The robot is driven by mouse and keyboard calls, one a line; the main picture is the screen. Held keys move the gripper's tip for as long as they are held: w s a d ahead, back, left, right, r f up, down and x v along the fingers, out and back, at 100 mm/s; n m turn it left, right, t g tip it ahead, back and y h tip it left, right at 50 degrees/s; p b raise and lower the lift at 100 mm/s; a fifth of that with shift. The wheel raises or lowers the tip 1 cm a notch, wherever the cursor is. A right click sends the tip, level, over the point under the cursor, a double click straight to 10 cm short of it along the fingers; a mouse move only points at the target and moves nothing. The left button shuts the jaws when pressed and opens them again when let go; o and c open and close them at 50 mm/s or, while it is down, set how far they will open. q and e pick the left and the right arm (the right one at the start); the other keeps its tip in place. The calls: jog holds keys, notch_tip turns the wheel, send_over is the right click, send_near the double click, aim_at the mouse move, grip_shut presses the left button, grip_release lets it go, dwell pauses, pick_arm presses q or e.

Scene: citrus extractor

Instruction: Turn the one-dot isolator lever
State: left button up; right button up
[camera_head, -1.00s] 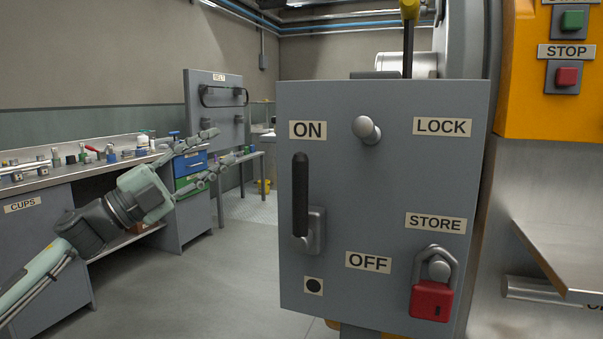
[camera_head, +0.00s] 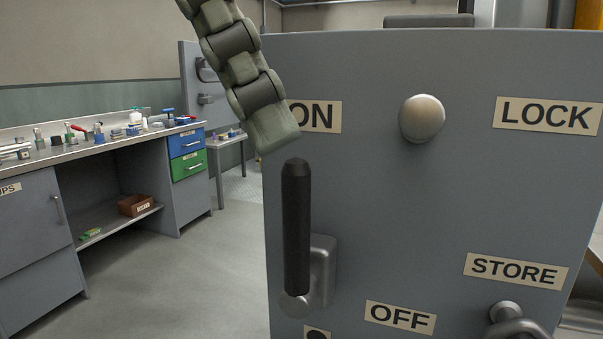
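The isolator lever (camera_head: 296,225) is on the grey panel (camera_head: 400,210), its black handle upright with its tip toward the ON label (camera_head: 318,117). The dot plate (camera_head: 316,334) below it is cut by the bottom edge. My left gripper (camera_head: 272,130) comes down from the top. One jointed finger shows, its tip just above and left of the handle's top, partly over the ON label. I see a small gap to the handle in the picture. The other finger is out of view, so its opening is unclear. My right gripper is not in view.
A round knob (camera_head: 422,118) sticks out right of the ON label. A padlock shackle (camera_head: 518,325) hangs at the bottom right below the STORE label (camera_head: 515,271). The OFF label (camera_head: 400,317) is low on the panel. A workbench (camera_head: 90,152) with small items stands left; the floor between is clear.

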pick_arm(q)
send_over(298, 285)
jog(key=shift+t+y, duration=0.3)
jog(key=shift+y, duration=0.1)
jog(key=f, duration=0.6)
jog(key=shift+w+a+f, duration=0.2)
jog(key=shift+w, duration=0.2)
jog(key=shift+d+f, duration=0.15)
jog(key=shift+f, duration=0.2)
jog(key=shift+w, duration=0.1)
jog(key=c, duration=0.8)
grip_shut()
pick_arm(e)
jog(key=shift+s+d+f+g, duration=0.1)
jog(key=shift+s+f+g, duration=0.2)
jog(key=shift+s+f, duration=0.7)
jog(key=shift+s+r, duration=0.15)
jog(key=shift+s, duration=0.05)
